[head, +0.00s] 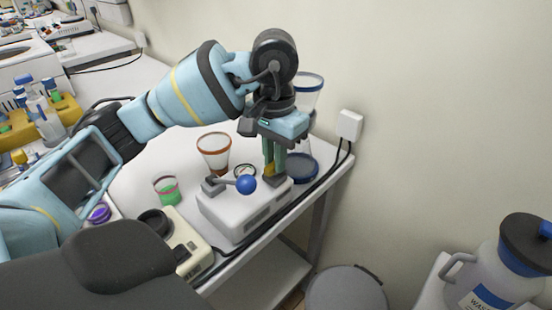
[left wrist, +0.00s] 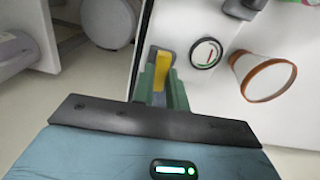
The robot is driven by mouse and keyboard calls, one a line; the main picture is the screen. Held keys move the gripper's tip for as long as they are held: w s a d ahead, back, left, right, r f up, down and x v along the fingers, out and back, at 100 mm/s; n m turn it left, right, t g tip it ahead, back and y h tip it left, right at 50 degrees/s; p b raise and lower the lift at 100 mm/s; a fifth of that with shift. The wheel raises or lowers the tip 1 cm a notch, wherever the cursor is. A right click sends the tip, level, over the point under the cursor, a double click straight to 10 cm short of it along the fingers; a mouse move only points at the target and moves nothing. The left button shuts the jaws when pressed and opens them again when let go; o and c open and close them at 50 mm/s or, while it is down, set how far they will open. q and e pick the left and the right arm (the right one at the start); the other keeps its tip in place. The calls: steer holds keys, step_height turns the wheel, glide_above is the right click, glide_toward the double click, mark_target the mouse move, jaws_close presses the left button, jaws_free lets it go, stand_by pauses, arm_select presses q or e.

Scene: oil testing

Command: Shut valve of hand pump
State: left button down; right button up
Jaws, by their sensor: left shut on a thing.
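The hand pump (head: 240,215) is a white box at the table's right edge. It has a lever with a blue ball (head: 246,184) and a round gauge (head: 244,170), which also shows in the left wrist view (left wrist: 206,53). Its yellow valve handle (head: 269,170) stands at the back of the box. My left gripper (head: 274,166) reaches down from above, its green fingers shut on the valve handle. In the left wrist view the yellow handle (left wrist: 161,68) sits between the fingertips (left wrist: 160,88). My right gripper is not in view.
A funnel with an orange rim (head: 213,155) stands behind the pump, and a blue-rimmed glass vessel (head: 308,82) stands behind my gripper. A small beaker of green liquid (head: 167,188) is to the left. A wash bottle (head: 500,270) and a grey bin (head: 346,290) are off the table.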

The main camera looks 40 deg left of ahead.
arm_select(q)
steer(key=shift+m, duration=0.5)
steer(key=c, duration=1.4)
jaws_free()
step_height(320, 180, up, 8)
steer(key=shift+f+p, duration=0.15)
steer(key=shift+p, duration=0.65)
steer(key=shift+s, duration=0.1)
